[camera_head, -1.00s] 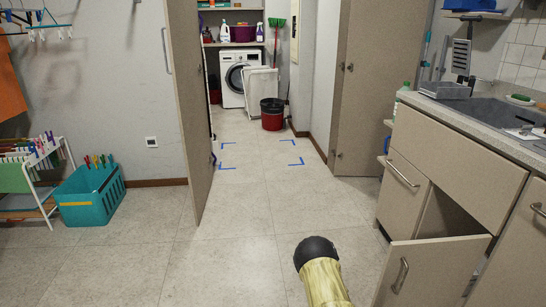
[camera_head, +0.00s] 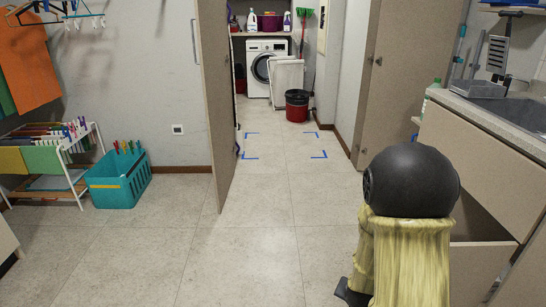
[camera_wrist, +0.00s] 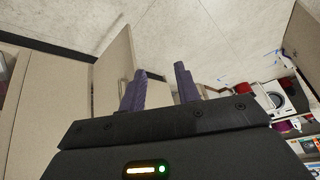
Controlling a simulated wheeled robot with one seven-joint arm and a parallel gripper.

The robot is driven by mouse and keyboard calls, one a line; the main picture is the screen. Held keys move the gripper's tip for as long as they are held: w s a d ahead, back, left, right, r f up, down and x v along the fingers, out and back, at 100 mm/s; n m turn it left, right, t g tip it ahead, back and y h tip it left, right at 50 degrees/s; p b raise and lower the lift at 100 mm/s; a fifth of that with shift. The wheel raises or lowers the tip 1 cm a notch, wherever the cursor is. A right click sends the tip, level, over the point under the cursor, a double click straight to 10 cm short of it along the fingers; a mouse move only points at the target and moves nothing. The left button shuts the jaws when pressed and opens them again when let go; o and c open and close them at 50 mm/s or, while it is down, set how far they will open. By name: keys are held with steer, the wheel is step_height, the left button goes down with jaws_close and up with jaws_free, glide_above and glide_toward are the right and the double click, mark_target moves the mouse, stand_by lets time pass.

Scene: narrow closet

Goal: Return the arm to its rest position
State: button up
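My arm (camera_head: 410,210) rises at the lower right of the head view, with a black rounded joint and a pale yellow sleeve. A small dark part of it shows at its lower left; the fingers cannot be made out there. In the wrist view my gripper (camera_wrist: 160,90) has its two purple-grey fingers apart, with nothing between them. Beige cabinet or door panels and the pale floor lie beyond the fingers.
A door panel (camera_head: 212,100) stands open at the centre left. A teal basket (camera_head: 118,182) and drying rack (camera_head: 50,165) are at left. The middle floor is clear.

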steer(key=s+a+r+n+g+y, duration=0.1)
steer(key=s+a+r+n+g, duration=0.15)
steer(key=s+r, duration=0.3)
steer(key=s+a+r+n+g+y, duration=0.1)
steer(key=s+a+r+n, duration=0.3)
steer(key=r, duration=0.2)
steer(key=w+p+v, duration=0.3)
steer(key=p+v, duration=1.5)
steer(key=p, duration=0.1)
steer(key=w+d+r+p+v, duration=0.1)
steer(key=w+p+v, duration=0.3)
steer(key=p+v, duration=1.4)
steer(key=shift+w+r+p, duration=0.2)
steer(key=shift+r+p, duration=0.45)
steer(key=shift+p, duration=0.3)
